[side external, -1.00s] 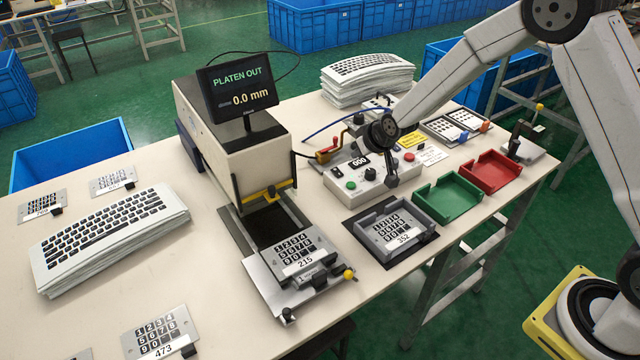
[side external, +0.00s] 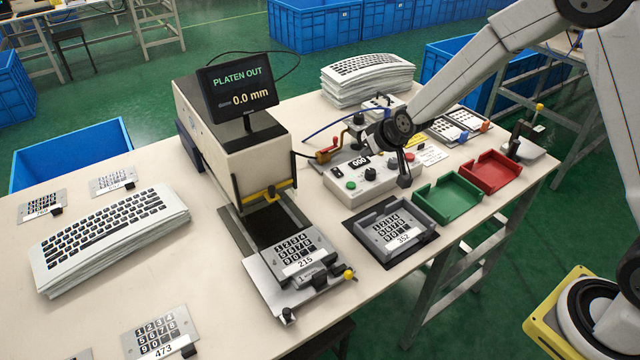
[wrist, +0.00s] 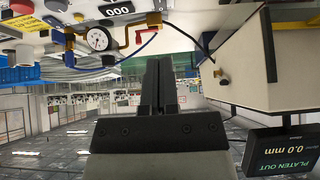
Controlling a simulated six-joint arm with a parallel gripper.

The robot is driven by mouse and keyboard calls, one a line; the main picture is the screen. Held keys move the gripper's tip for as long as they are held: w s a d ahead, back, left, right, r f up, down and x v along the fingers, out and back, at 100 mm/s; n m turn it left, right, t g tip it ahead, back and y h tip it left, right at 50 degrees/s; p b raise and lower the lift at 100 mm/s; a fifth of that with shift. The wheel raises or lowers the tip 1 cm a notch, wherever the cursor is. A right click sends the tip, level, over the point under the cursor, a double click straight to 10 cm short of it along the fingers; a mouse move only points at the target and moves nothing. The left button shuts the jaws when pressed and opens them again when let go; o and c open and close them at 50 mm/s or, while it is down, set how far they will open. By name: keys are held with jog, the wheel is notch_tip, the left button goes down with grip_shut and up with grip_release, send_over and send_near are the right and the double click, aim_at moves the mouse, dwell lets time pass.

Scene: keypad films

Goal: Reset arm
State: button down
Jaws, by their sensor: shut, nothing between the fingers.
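My gripper (wrist: 158,68) shows in the wrist view with its two dark fingers together and nothing between them. In the side view my wrist hangs over the control box (side external: 345,189), and the fingertips are hard to make out there. The press (side external: 222,150) stands to the left, with its display (side external: 238,88) reading "PLATEN OUT 0.0 mm". A keypad marked 215 (side external: 303,245) sits on the slide in front of the press. A keypad marked 352 (side external: 394,229) sits in the grey tray (side external: 365,233). Both are clear of my gripper.
A green tray (side external: 447,200) and a red tray (side external: 491,172) stand to the right. Keyboard stacks lie at left (side external: 105,240) and back (side external: 366,78). A gauge (wrist: 98,39) and a red valve lever (wrist: 146,25) are near my fingers. The wrist view is upside down.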

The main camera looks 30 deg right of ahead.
jog(key=s+r+g, duration=0.2)
jog(key=s, duration=1)
jog(key=s+r+g, duration=0.1)
jog(key=s+g, duration=0.2)
jog(key=s, duration=0.9)
jog(key=shift+s+r, duration=0.15)
jog(key=shift+r, duration=0.25)
jog(key=shift+a, duration=0.1)
